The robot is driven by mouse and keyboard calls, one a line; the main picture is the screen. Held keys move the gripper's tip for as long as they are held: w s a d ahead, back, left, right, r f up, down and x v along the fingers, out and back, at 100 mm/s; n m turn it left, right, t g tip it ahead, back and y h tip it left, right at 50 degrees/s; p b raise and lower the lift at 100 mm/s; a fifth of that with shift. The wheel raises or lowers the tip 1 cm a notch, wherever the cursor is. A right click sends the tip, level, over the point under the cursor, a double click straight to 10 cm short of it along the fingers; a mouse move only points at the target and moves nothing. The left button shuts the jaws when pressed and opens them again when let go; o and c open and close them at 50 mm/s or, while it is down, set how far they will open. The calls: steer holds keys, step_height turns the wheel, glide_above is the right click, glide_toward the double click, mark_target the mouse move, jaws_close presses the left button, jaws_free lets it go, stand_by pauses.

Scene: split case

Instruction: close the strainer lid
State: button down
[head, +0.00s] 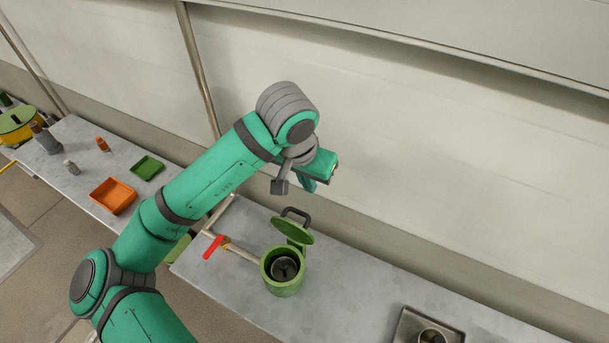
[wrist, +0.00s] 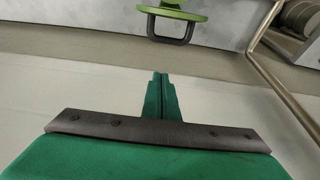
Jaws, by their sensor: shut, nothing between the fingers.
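The green strainer (head: 283,288) stands on the grey bench in the head view, its round mouth open with a dark metal insert inside. Its green lid (head: 292,232) is raised and tilted back on the wall side, with a dark loop handle (head: 297,212). The lid (wrist: 185,13) and its handle (wrist: 170,40) also show at the top of the wrist view, beyond the fingertips and apart from them. My gripper (head: 308,185) is above the bench near the wall, just above and behind the lid. Its fingers (wrist: 160,76) are shut together and empty.
A pipe with a red lever (head: 213,247) joins the strainer's left side. A metal tray (head: 403,330) holding a round part sits at right. An orange tray (head: 113,196) and green tray (head: 147,168) lie on the left bench. The wall (head: 420,150) stands close behind my gripper.

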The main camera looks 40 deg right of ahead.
steer(key=shift+s+a+f, duration=0.2)
steer(key=shift+a+f, duration=0.2)
steer(key=shift+f, duration=0.25)
steer(key=shift+s+a+f, duration=0.15)
steer(key=shift+a+f, duration=0.3)
steer(key=shift+f, duration=0.25)
steer(key=shift+s+a+f, duration=0.2)
steer(key=shift+a+f, duration=0.2)
steer(key=shift+f, duration=0.25)
steer(key=shift+w+a, duration=0.1)
steer(key=shift+w, duration=0.05)
